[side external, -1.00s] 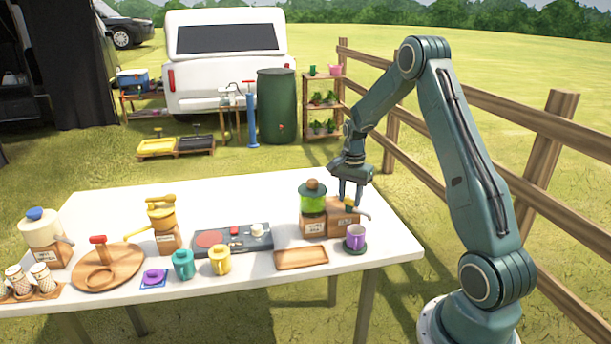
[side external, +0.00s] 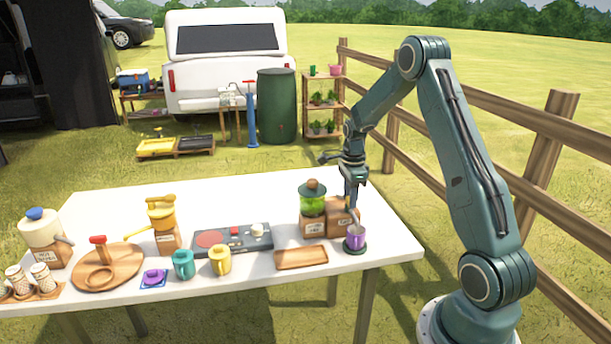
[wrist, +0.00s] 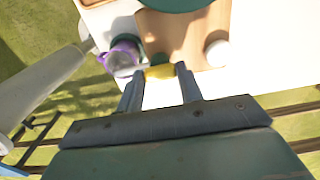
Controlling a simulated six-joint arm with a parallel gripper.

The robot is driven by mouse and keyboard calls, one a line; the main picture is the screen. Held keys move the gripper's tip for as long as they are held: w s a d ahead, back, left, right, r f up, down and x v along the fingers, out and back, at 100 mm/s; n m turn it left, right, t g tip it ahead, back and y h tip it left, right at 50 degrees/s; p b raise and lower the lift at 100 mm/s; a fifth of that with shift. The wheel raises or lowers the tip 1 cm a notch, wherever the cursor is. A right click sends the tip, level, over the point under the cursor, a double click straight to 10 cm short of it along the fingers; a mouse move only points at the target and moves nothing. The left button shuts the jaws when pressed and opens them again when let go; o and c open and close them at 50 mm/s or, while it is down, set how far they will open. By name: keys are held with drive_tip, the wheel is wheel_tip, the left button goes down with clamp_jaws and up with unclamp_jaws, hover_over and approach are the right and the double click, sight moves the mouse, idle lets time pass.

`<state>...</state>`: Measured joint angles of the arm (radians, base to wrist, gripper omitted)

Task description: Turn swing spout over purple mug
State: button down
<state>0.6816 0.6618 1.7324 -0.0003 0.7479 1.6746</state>
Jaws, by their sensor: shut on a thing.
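The purple mug (side external: 355,239) stands upright on a dark green coaster at the table's right front. It also shows in the wrist view (wrist: 121,58). My gripper (side external: 353,206) points straight down at the dispenser's front, right above the mug. In the wrist view my gripper (wrist: 160,82) is shut on the spout's yellow handle (wrist: 160,71).
A green glass jar (side external: 312,204) on a wooden base stands left of the dispenser. An empty wooden tray (side external: 301,258) lies in front. A hotplate (side external: 232,239), yellow mug (side external: 220,261) and teal mug (side external: 183,265) are farther left. The table's back is clear.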

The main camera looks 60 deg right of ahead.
drive_tip(key=shift+r, duration=0.1)
idle(0.3)
drive_tip(key=c, duration=0.9)
unclamp_jaws()
drive_tip(key=shift+r, duration=0.1)
wheel_tip(320, 180, up, 14)
drive_tip(key=shift+f, duration=0.2)
